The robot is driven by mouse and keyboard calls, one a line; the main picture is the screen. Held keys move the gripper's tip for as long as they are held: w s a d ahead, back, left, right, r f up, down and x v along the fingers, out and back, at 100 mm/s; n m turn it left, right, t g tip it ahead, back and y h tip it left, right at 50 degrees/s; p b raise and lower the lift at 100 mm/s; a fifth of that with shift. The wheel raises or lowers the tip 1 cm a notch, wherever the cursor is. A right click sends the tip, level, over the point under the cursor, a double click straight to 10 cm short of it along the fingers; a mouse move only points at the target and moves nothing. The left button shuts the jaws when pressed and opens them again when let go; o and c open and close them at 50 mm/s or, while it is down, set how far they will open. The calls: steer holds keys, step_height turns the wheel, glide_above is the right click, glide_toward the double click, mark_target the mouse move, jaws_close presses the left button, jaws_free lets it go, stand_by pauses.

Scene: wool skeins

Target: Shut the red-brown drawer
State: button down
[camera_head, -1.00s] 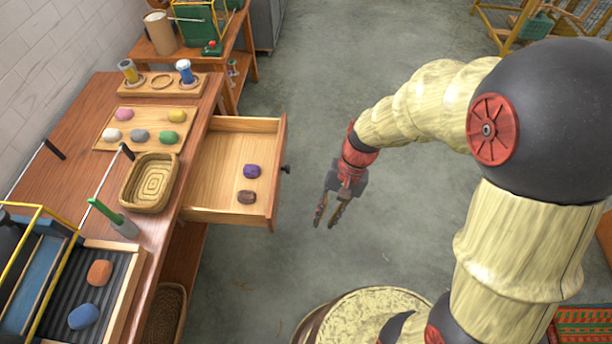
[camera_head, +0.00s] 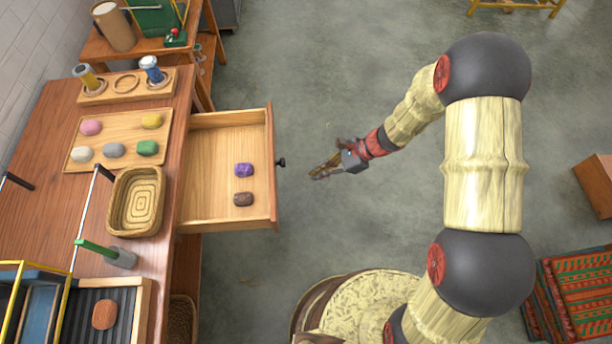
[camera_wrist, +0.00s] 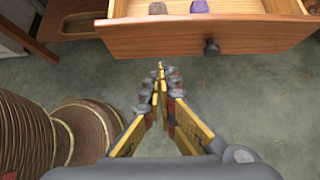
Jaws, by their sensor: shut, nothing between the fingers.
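The red-brown drawer (camera_head: 273,190) stands pulled out to the right from the wooden table. Its dark round knob (camera_head: 281,163) is on the front face. A purple skein (camera_head: 244,170) and a brown skein (camera_head: 243,199) lie inside it. My gripper (camera_head: 318,173) is shut and empty, a short way right of the drawer front, and points toward it without touching. In the wrist view, the drawer front (camera_wrist: 160,38) crosses the top, with its knob (camera_wrist: 211,47) right of centre. My gripper's fingertips (camera_wrist: 161,72) are below that front, left of the knob.
The table (camera_head: 50,130) carries a tray of several skeins (camera_head: 115,160), an oval basket (camera_head: 137,202) and a rack with two jars (camera_head: 125,85). Patterned textiles (camera_head: 580,290) and a wooden box (camera_head: 597,183) are at the right. The floor around my gripper is clear.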

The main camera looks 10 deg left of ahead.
steer(key=a+r+b+x, duration=0.2)
steer(key=b+x, duration=0.2)
steer(key=x, duration=0.8)
steer(key=shift+s, duration=0.3)
steer(key=shift+d, duration=0.1)
steer(key=s+a, duration=0.2)
steer(key=a, duration=0.8)
steer(key=s+a, duration=0.3)
steer(key=a, duration=0.8)
steer(key=s+a, duration=0.2)
steer(key=a, duration=0.8)
steer(key=shift+s+a, duration=0.2)
steer(key=shift+s, duration=0.15)
steer(key=shift+a+r, duration=0.15)
steer(key=shift+a, duration=0.35)
steer(key=shift+s, duration=0.1)
